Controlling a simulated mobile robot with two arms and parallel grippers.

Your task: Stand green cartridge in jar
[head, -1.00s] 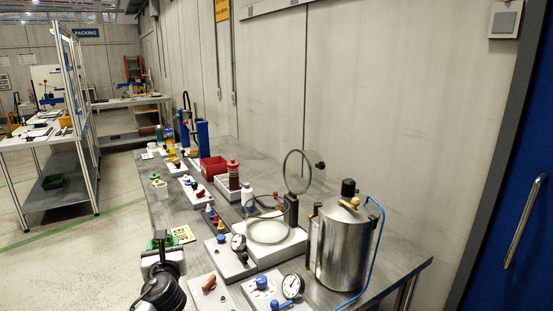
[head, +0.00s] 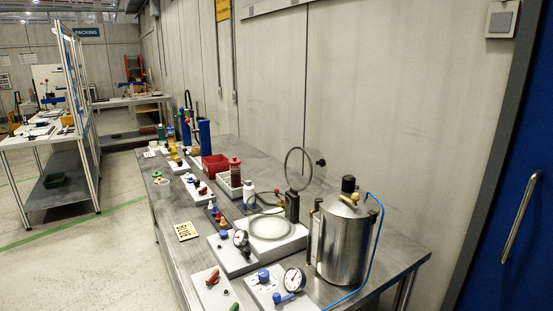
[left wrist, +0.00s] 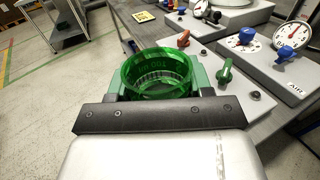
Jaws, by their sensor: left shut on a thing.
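The green cartridge (left wrist: 158,72), a translucent green cylinder with an open top, shows in the left wrist view. My left gripper (left wrist: 158,90) is shut on it, with a finger on either side. The cartridge's lower part is hidden by the gripper. A small clear cup (head: 164,183) stands near the bench's left edge. I cannot tell which of these is the jar. My right gripper is not in view.
A steel tank (head: 341,245) with a blue hose stands at the bench's right. Gauges (head: 294,279) and valve panels (head: 210,285) fill the front. A red bin (head: 214,167) is farther back. A yellow card (head: 187,231) lies on fairly clear bench at the left edge.

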